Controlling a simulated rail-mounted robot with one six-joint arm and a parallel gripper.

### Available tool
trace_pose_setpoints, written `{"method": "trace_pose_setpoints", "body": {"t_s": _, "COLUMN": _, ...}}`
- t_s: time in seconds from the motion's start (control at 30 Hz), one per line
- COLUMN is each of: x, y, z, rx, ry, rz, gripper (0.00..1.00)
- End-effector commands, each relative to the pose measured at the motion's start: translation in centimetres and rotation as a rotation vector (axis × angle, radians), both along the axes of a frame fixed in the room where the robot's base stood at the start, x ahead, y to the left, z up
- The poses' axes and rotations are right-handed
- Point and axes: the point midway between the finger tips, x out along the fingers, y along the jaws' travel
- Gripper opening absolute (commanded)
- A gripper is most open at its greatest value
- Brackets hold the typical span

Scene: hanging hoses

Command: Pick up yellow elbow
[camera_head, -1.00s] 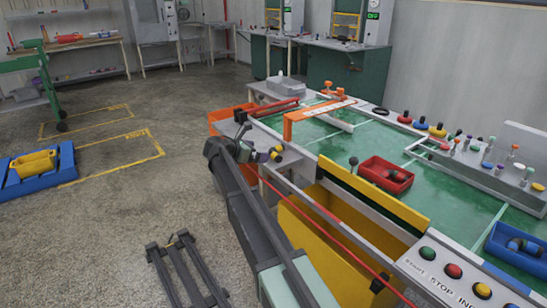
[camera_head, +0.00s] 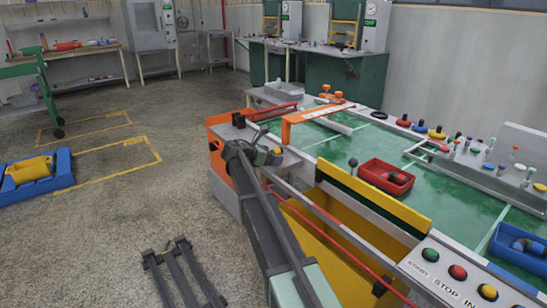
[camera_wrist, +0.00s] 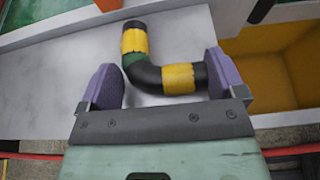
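The yellow elbow (camera_wrist: 179,79) is a bent black pipe piece with two yellow bands and a green patch near the bend. In the wrist view it lies on a light grey surface. My gripper (camera_wrist: 163,80) is open, with one purple-grey finger on each side. The elbow's right end is close to or against the right finger; I cannot tell whether they touch. A gap shows between the left finger and the elbow. In the head view my gripper (camera_head: 262,153) is at the table's left edge, where the arm hides most of this spot.
An orange box (camera_head: 217,160) stands beside my gripper. A yellow bin (camera_head: 335,243) hangs along the table's near side, below a yellow panel (camera_head: 372,197). A red tray (camera_head: 386,177) sits on the green tabletop (camera_head: 340,152). Floor space is open at the left.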

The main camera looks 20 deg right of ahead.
Motion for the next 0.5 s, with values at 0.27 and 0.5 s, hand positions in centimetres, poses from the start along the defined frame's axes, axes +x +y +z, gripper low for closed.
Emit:
{"method": "trace_pose_setpoints", "body": {"t_s": 0.27, "x": 0.0, "y": 0.0, "z": 0.1, "rx": 0.000, "ry": 0.000, "rz": 0.000, "gripper": 0.65}}
{"method": "trace_pose_setpoints", "body": {"t_s": 0.5, "x": 0.0, "y": 0.0, "z": 2.1, "rx": 0.000, "ry": 0.000, "rz": 0.000, "gripper": 0.65}}
